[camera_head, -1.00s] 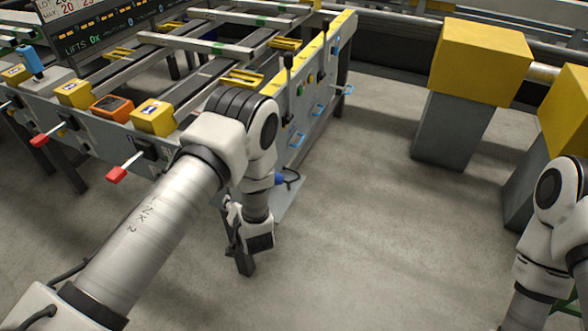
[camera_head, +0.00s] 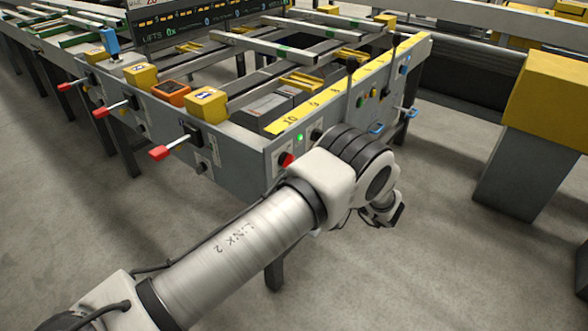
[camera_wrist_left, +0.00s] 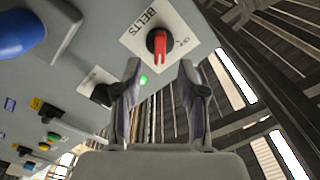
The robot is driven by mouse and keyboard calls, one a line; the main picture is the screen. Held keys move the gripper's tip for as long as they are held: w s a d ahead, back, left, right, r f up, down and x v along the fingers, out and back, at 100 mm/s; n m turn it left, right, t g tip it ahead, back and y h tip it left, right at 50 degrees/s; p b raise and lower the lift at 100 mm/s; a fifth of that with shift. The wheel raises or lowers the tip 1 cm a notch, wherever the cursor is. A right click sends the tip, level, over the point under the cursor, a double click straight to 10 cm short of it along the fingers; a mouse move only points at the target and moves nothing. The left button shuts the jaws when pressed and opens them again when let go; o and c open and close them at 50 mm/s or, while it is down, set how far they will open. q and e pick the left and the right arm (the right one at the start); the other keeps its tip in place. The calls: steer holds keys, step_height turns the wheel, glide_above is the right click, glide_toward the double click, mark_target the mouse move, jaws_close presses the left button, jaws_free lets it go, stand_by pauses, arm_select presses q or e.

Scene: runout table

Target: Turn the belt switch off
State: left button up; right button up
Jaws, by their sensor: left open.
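The belt switch (camera_wrist_left: 157,42) is a red rotary handle on a black round base, on a white plate marked BELTS, in the left wrist view. A green light (camera_wrist_left: 143,80) glows beside it. In the head view, a red knob (camera_head: 285,160), apparently this switch, shows beside a lit green light (camera_head: 299,137) on the table's end panel. My left gripper (camera_wrist_left: 158,70) is open and empty. Its fingertips point toward the switch, apparently with a gap; contact cannot be told. In the head view, my left gripper (camera_head: 397,211) is partly hidden behind its arm. My right gripper is out of view.
The runout table (camera_head: 238,165) carries several red-tipped levers (camera_head: 160,152) on its near side. A blue handle (camera_wrist_left: 22,33) and several coloured buttons (camera_wrist_left: 53,136) are on the panel. A yellow-topped pedestal (camera_head: 545,100) stands right. The floor between is clear.

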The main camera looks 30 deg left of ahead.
mark_target(292, 163)
arm_select(q)
steer(key=a, duration=0.6)
steer(key=shift+w, duration=0.25)
jaws_close()
steer(key=shift+n, duration=0.3)
steer(key=n+b, duration=0.1)
steer(key=n, duration=0.7)
steer(key=shift+f+n+b, duration=0.1)
steer(key=shift+n+b, duration=0.25)
steer(key=shift+n, duration=0.05)
steer(key=n+b, duration=0.1)
steer(key=n, duration=0.3)
steer(key=shift+n, duration=0.3)
steer(key=shift+n+b, duration=0.6)
steer(key=shift+n, duration=1.3)
